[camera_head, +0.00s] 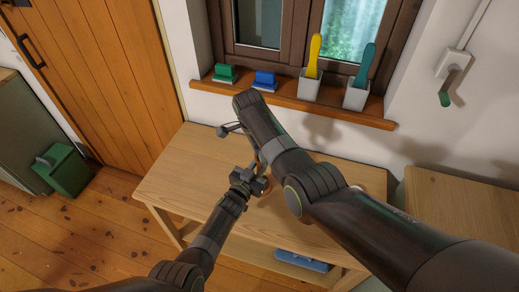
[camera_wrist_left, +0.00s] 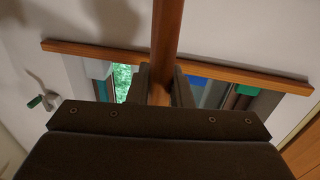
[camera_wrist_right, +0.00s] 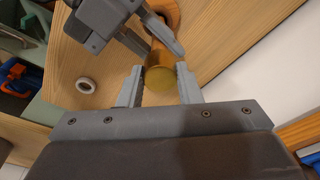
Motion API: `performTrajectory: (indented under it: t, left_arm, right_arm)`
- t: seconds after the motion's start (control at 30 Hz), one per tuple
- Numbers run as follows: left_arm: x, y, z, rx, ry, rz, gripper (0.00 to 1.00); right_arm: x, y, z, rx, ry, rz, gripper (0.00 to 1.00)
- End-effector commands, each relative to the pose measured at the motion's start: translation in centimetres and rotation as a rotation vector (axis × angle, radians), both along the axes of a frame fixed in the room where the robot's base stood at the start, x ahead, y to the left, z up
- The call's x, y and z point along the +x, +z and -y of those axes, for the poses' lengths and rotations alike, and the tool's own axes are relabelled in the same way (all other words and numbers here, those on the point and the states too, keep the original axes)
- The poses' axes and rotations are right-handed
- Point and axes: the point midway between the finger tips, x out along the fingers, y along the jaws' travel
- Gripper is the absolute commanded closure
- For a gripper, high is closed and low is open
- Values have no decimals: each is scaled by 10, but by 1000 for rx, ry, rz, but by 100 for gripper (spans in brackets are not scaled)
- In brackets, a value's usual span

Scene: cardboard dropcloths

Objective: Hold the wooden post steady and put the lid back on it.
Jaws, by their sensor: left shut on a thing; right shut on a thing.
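The wooden post (camera_wrist_left: 167,28) is a reddish-brown rod on the wooden table (camera_head: 185,165). It runs up between the fingers of my left gripper (camera_wrist_left: 158,90), which is shut on it. That gripper also shows in the right wrist view (camera_wrist_right: 160,35). My right gripper (camera_wrist_right: 160,88) is shut on the round, yellowish lid (camera_wrist_right: 161,77), which lies in line with the post's top end. I cannot tell whether lid and post touch. In the head view, my right arm and wrist hide most of the post and the lid.
A ring of tape (camera_wrist_right: 86,86) lies on the table. The windowsill (camera_head: 222,89) behind holds a green brush (camera_head: 225,74), a blue brush (camera_head: 264,80) and two pots with tools. A blue object (camera_head: 300,261) is on the lower shelf. The table's left part is clear.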

Motion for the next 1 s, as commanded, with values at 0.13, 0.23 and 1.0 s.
performTrajectory:
  t: [0.13, 0.23, 1.0]
  left_arm:
    - [0, 0, 0, 1, 0, 0, 100]
    - [0, 0, 0, 0, 0, 0, 100]
    - [-1, 0, 1, 0, -1, -1, 100]
  right_arm:
    - [2, 1, 0, -2, -226, 2, 90]
    - [2, 1, 0, -2, -381, 2, 90]
    - [2, 1, 0, 1, -832, 5, 65]
